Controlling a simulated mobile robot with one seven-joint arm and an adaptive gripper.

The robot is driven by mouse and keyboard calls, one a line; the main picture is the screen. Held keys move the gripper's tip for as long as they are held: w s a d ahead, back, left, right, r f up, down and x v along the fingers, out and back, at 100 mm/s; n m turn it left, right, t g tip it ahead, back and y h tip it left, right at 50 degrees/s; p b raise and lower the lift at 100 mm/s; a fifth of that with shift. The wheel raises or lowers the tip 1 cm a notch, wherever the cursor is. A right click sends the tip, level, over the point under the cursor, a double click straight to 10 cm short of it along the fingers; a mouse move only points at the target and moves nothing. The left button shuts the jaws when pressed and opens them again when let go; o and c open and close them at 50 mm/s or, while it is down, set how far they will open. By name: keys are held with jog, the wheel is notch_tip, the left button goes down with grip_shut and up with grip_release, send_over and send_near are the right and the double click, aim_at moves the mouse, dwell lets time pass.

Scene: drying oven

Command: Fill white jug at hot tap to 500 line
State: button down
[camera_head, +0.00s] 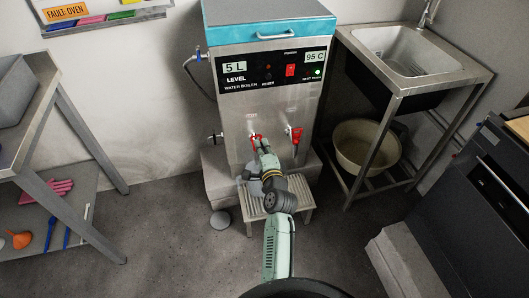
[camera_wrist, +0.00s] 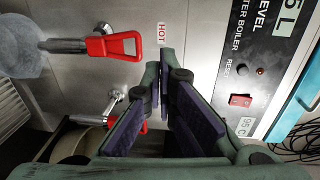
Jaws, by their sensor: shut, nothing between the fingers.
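The water boiler (camera_head: 270,110) has two red-handled taps. The left tap (camera_head: 256,137) shows at the upper left of the wrist view with its red handle (camera_wrist: 118,45), below a "HOT" label (camera_wrist: 161,33). A pale, greyish jug (camera_wrist: 22,52) is under its spout, partly cut off by the frame edge; its 500 line and water level cannot be made out. In the head view the jug (camera_head: 253,187) is mostly hidden behind my arm. My gripper (camera_wrist: 166,68) is shut and empty in front of the boiler, close to the left tap but apart from its handle.
The right tap (camera_head: 295,133) also has a red handle. A slatted stool (camera_head: 306,198) stands below the taps. A sink stand (camera_head: 400,93) with a basin (camera_head: 367,147) is right, and a metal table (camera_head: 85,150) left. The floor between is mostly clear.

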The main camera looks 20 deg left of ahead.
jog(key=shift+s+d+r, duration=0.55)
jog(key=shift+s, duration=0.3)
jog(key=shift+s+d+r, duration=0.5)
jog(key=shift+s+r, duration=0.05)
jog(key=shift+s, duration=0.25)
